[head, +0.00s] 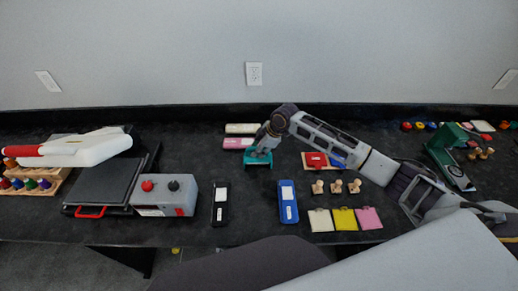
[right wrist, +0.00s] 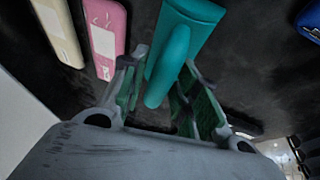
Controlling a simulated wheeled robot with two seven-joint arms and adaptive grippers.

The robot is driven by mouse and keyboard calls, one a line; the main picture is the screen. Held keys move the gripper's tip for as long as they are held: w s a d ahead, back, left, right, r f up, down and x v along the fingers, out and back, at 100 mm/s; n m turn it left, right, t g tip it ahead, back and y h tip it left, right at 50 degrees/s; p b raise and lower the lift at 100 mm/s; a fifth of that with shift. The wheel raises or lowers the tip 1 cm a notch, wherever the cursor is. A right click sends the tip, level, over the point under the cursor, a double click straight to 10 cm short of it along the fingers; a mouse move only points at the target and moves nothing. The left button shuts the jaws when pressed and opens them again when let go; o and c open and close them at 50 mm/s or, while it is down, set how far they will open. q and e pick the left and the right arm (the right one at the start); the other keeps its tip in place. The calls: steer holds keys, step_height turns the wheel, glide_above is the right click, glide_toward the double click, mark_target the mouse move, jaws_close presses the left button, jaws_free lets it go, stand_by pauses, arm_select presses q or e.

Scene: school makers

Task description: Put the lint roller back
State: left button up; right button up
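A teal, T-shaped tool that I take to be the lint roller (head: 258,160) is at my right gripper (head: 263,148), near the middle of the dark bench. In the right wrist view the roller's (right wrist: 186,38) wide head points away and its handle lies between the two fingers of my right gripper (right wrist: 166,85). The fingers look closed in on the handle from both sides. I cannot tell whether the roller touches the bench. No stand or marked place for it is clear. My left gripper is not in view.
Cream (head: 242,128) and pink (head: 237,143) cases lie left of the gripper. Black (head: 220,204) and blue (head: 288,202) cases lie nearer. A press (head: 108,180) stands left. Stamps (head: 336,187) and ink pads (head: 344,219) sit right. Bench between the black and blue cases is clear.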

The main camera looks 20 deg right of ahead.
steer(key=shift+o, duration=0.2)
steer(key=v, duration=1.2)
steer(key=shift+r, duration=0.1)
stand_by(2.8)
